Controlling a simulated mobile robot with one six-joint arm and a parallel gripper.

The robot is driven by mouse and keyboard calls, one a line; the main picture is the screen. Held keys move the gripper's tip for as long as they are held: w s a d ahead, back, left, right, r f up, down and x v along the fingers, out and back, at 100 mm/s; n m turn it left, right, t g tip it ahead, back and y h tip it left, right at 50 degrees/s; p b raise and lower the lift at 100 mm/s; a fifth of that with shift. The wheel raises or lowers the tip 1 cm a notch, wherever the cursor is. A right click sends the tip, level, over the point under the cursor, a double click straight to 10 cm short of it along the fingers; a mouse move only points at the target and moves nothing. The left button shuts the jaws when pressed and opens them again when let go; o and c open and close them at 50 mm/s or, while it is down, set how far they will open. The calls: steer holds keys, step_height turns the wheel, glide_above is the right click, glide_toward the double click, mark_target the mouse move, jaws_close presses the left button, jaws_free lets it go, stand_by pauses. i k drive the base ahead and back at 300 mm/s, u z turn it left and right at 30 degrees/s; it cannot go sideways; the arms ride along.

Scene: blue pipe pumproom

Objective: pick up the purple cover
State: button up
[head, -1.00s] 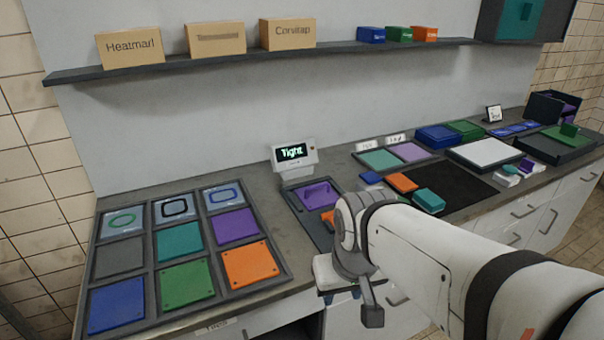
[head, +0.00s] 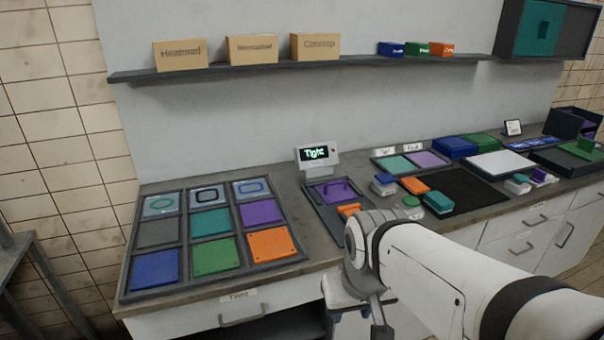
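Several purple pieces show, and I cannot tell which is the cover. A flat purple plate (head: 261,212) lies in the right column of the dark tray on the left. A purple piece with a raised handle (head: 335,191) sits in the dark fixture in front of the small display. A flat lilac plate (head: 428,159) lies in a small tray further right. My gripper (head: 352,300) is low at the bottom middle, in front of the counter edge and apart from these pieces. Its fingers are not clearly shown, so its opening is unclear.
The dark tray (head: 167,233) also holds blue, green, teal, orange and grey plates. The display (head: 317,158) reads "Tight". A shelf (head: 350,62) with boxes runs above.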

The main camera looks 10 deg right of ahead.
mark_target(335, 191)
steer(key=i, duration=0.85)
steer(key=z, duration=0.05)
